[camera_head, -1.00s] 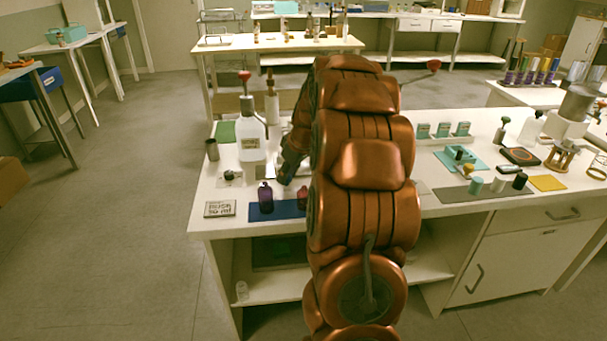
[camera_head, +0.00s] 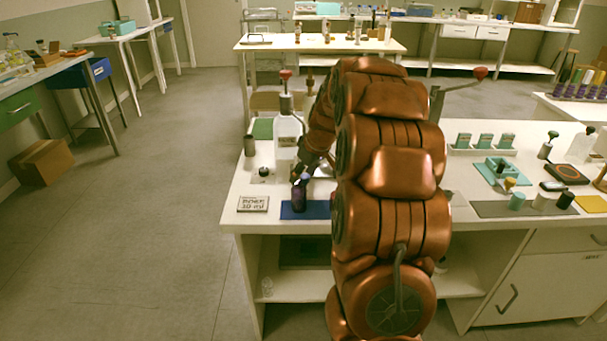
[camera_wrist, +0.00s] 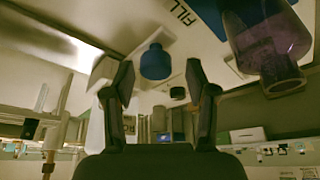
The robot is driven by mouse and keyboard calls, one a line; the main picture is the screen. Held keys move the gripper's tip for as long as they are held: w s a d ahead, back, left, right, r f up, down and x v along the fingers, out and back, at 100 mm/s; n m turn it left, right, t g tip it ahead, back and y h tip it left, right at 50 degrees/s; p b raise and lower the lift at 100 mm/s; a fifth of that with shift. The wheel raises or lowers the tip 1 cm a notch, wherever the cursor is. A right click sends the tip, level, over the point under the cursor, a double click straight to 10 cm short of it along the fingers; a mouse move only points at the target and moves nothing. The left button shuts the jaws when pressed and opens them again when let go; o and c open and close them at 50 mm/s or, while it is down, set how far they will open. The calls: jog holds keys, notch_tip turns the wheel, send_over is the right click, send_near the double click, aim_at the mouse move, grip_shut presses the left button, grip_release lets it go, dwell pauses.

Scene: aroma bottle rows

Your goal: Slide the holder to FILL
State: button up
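My gripper (camera_head: 300,172) reaches down over the white bench, just behind and above a purple bottle (camera_head: 299,198). In the wrist view the gripper (camera_wrist: 160,72) is open, its two dark fingers apart with nothing held. A blue rounded knob (camera_wrist: 155,60) shows between and beyond the fingertips; I cannot tell for certain whether it belongs to the holder. The FILL label (camera_wrist: 183,15) is printed on the white surface near the top of the wrist view. The purple bottle (camera_wrist: 270,45) is to the right of the fingers. The holder is not clearly seen in the head view.
A blue mat (camera_head: 318,211) lies under the purple bottle. My arm hides the bench middle. Small items stand on a grey mat (camera_head: 490,209) at right.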

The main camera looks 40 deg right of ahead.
jog(key=shift+s+d, duration=0.1)
jog(key=v, duration=1.2)
dwell(0.4)
